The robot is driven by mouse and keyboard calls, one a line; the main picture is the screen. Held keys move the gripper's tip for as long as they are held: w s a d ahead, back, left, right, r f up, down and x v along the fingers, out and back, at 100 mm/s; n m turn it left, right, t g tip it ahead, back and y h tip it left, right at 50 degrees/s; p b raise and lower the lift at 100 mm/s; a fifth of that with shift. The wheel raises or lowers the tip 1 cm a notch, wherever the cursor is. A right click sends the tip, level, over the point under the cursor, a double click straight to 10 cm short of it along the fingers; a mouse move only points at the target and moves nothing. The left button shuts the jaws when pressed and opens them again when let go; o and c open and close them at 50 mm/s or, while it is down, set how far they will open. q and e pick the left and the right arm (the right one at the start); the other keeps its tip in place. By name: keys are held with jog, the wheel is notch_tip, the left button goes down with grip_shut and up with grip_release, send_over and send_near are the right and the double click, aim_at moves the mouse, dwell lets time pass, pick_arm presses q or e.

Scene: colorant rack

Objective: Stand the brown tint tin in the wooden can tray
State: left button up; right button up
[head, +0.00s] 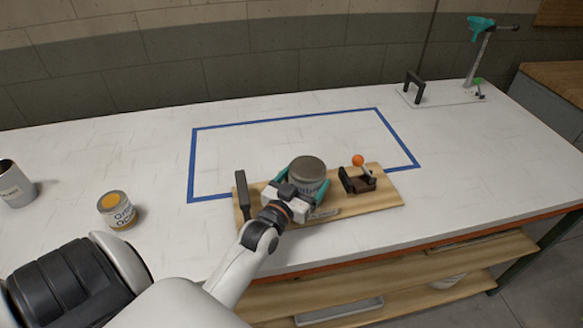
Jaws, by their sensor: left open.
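The brown tint tin (307,170), with a grey-brown lid and a partly hidden label, stands upright over the middle of the wooden can tray (380,198). My left gripper (301,181) is open around the tin, with one teal finger on each side of it. The gripper body hides the tin's lower front and part of the tray, so I cannot see the tin's base or whether the fingers touch it. My right gripper is out of view.
An ochre tin (117,210) and a grey can (15,184) stand at left. Blue tape (283,117) outlines a mostly clear area behind.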

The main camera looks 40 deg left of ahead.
pick_arm(q)
jog(key=s, duration=0.3)
jog(key=s+d+b, duration=0.1)
jog(key=s, duration=0.6)
jog(key=shift+s+d, duration=0.15)
jog(key=shift+s, duration=0.15)
